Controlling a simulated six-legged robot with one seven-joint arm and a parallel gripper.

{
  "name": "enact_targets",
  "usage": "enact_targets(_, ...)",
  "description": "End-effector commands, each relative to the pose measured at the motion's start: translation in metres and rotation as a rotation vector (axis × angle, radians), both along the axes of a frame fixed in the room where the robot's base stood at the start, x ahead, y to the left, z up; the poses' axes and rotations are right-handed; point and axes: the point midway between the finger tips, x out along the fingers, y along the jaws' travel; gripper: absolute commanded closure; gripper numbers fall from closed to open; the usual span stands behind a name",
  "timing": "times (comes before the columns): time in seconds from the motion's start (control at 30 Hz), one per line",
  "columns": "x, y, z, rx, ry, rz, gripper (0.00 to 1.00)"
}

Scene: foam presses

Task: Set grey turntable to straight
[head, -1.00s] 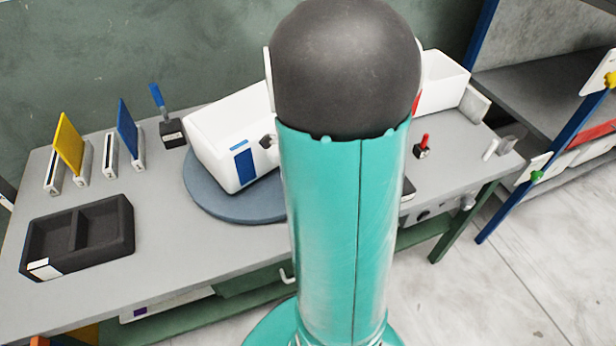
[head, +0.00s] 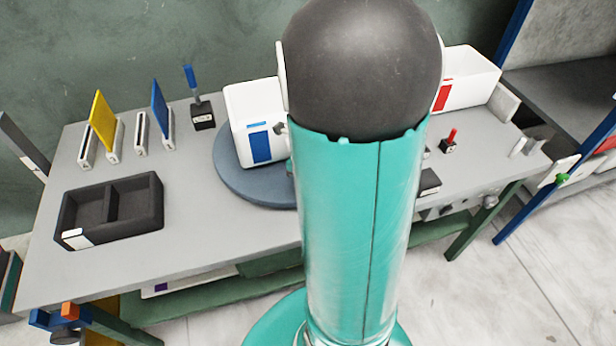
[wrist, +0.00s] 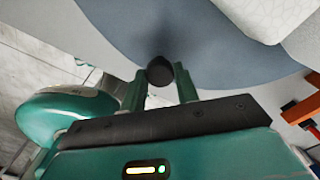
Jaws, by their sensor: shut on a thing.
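The grey turntable (head: 245,188) is a round blue-grey disc on the bench, partly hidden behind my arm. A white bin with a blue label (head: 260,147) stands on it, its labelled face towards the bench's front side. The turntable also fills much of the upper wrist view (wrist: 150,30), with a pale corner of the bin at top right. In the wrist view my gripper (wrist: 160,85) is shut on a dark round knob (wrist: 160,70) by the disc's edge. My arm hides the gripper in the head view.
A black two-part tray (head: 110,207) lies at the bench's left. Yellow (head: 103,120) and blue (head: 161,108) panels stand behind it, near a blue-handled lever (head: 202,112). A red-labelled white bin (head: 465,80) and a red switch (head: 450,140) are on the right.

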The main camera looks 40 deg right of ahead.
Motion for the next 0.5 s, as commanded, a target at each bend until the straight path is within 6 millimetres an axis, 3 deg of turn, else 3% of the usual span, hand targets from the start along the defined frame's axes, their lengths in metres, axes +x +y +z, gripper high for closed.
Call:
enact_targets(0.4, 0.0002, -0.0003, 0.0001, -0.001, 0.0, -0.008, 1.0)
enact_targets(0.43, 0.0002, -0.0003, 0.0001, -0.001, 0.0, -0.008, 0.66)
enact_targets(0.5, 0.0003, 0.0001, 0.0001, -0.001, 0.0, -0.007, 0.52)
